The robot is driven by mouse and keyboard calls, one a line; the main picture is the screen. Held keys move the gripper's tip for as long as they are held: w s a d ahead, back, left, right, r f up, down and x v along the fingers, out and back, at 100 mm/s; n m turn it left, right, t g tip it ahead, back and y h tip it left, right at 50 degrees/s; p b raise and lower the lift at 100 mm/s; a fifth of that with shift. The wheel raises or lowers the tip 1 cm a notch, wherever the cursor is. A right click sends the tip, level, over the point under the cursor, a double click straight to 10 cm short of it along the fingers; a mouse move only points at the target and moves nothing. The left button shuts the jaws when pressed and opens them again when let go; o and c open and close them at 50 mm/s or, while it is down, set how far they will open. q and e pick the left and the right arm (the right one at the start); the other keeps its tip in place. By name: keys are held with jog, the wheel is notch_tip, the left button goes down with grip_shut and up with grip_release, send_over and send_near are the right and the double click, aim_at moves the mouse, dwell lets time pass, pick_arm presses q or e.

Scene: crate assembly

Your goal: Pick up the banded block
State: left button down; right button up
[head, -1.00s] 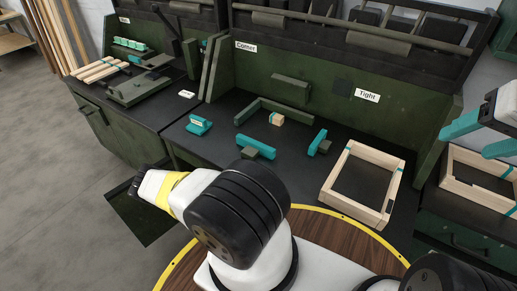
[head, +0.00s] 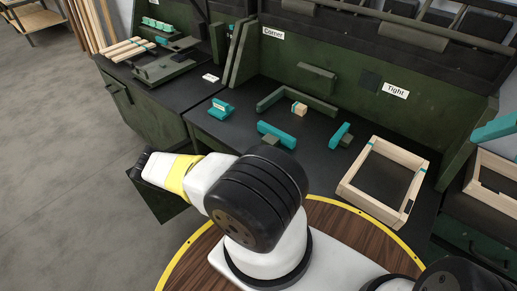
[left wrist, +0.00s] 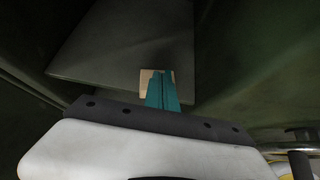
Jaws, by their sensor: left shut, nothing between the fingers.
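The banded block (head: 299,108) is a small pale wooden block with a teal band. It stands on the dark bench top, inside the angle of a dark green L-shaped fence (head: 290,97). In the left wrist view my left gripper (left wrist: 162,92) has its teal fingers together. A pale tan patch (left wrist: 145,78) shows behind the fingertips; I cannot tell what it is. In the head view my left arm points left and its gripper is hidden, away from the block. At the right edge, one teal finger of my right gripper (head: 497,127) shows, far from the block; the rest is cut off.
Teal-and-dark fixtures (head: 276,133) (head: 341,135) stand in front of the block, with a teal piece (head: 221,109) to its left. A wooden frame (head: 372,205) lies at right. A green back wall (head: 340,80) rises behind. Wooden sticks (head: 130,47) lie on the left bench.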

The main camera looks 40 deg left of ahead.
pick_arm(q)
jog(key=s+a, duration=0.1)
jog(key=s, duration=0.9)
jog(key=shift+s+r, duration=0.2)
jog(key=shift+r, duration=0.05)
jog(key=c, duration=2.1)
grip_release()
jog(key=shift+s, duration=0.4)
jog(key=o, duration=0.4)
jog(key=shift+w+r, duration=0.1)
jog(key=o, duration=1.1)
jog(key=w, duration=0.2)
jog(key=w+g, duration=0.1)
jog(key=w, duration=0.1)
jog(key=w+g, duration=0.1)
jog(key=w, duration=0.1)
jog(key=shift+w+r, duration=0.35)
jog(key=shift+c, duration=0.2)
jog(key=shift+o, duration=1)
jog(key=w+g, duration=0.1)
jog(key=w+d+r+n+g, duration=0.1)
jog(key=w+g+y, duration=0.1)
jog(key=w, duration=0.1)
jog(key=shift+w+d+r+n, duration=0.1)
jog(key=shift+d+r+n, duration=0.2)
jog(key=shift+r, duration=0.05)
jog(key=shift+n+g+y, duration=0.3)
jog(key=shift+g, duration=0.5)
jog(key=shift+x, duration=3.5)
